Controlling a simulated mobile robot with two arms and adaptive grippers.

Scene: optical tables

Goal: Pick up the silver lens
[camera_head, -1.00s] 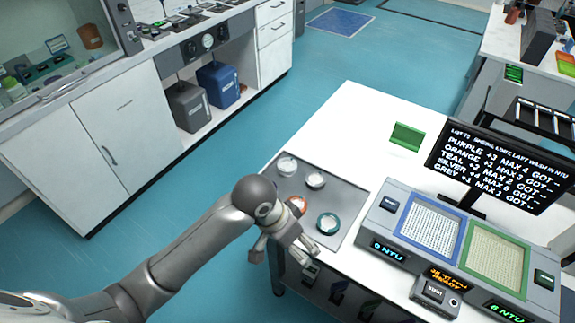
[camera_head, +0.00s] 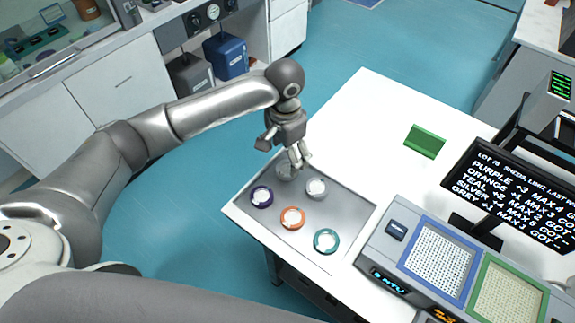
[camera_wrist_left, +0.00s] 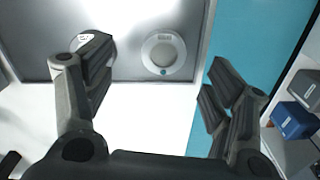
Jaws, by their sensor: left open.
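My left gripper (camera_head: 282,150) is open and empty above the back left corner of the grey tray (camera_head: 345,215). A pale, silvery-rimmed lens (camera_head: 285,170) lies there under it, partly hidden by a finger. In the left wrist view this lens (camera_wrist_left: 163,53) shows between the spread fingers (camera_wrist_left: 155,68), ahead of the gripper. A second pale lens (camera_head: 316,188) lies just right of it, partly behind a finger in the wrist view. I cannot tell surely which is silver and which grey. My right gripper is out of view.
Purple (camera_head: 262,197), orange (camera_head: 292,217) and teal (camera_head: 326,241) lenses lie on the tray. Right of it stand a device with blue- and green-framed panels (camera_head: 440,262) and a black screen (camera_head: 515,195). A green block (camera_head: 425,141) lies behind.

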